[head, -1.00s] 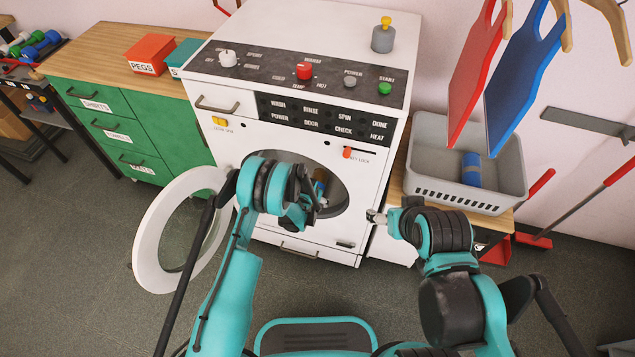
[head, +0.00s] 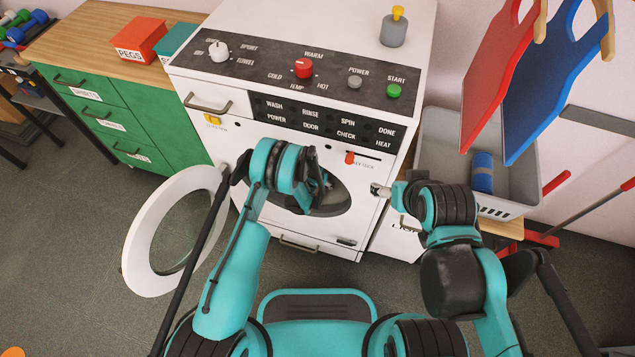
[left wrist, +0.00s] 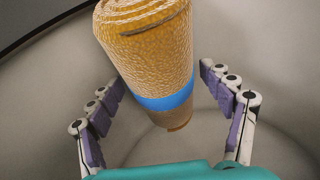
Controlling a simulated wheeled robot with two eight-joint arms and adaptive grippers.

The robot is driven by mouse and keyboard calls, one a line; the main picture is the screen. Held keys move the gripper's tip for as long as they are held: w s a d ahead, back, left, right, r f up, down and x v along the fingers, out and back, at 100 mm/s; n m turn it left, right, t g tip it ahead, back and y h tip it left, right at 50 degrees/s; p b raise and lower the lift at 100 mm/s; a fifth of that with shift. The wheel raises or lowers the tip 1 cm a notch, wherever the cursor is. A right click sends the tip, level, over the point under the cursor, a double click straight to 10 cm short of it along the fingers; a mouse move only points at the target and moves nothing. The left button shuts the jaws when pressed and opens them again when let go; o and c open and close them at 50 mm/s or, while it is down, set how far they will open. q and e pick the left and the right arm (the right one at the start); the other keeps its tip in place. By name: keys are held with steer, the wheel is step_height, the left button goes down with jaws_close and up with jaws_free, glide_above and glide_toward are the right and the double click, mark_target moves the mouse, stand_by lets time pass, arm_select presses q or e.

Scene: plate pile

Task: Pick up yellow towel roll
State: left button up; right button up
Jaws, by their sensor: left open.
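The yellow towel roll (left wrist: 148,50) has a blue band and lies inside the washer drum (left wrist: 270,80). My left gripper (left wrist: 160,80) is open, with one finger on each side of the roll and gaps visible on both sides. In the head view my left gripper is at the washer's round opening (head: 335,200), and my arm hides the roll. My right gripper (head: 380,190) is by the right side of the washer front, too small to tell whether it is open.
The white washer (head: 225,135) has its round door (head: 140,235) swung open to the left. A grey basket (head: 520,205) with a blue roll (head: 482,172) stands at right. Red and blue boards hang above it. Green drawers (head: 150,110) stand at left.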

arm_select(q)
steer(key=c, duration=1.4)
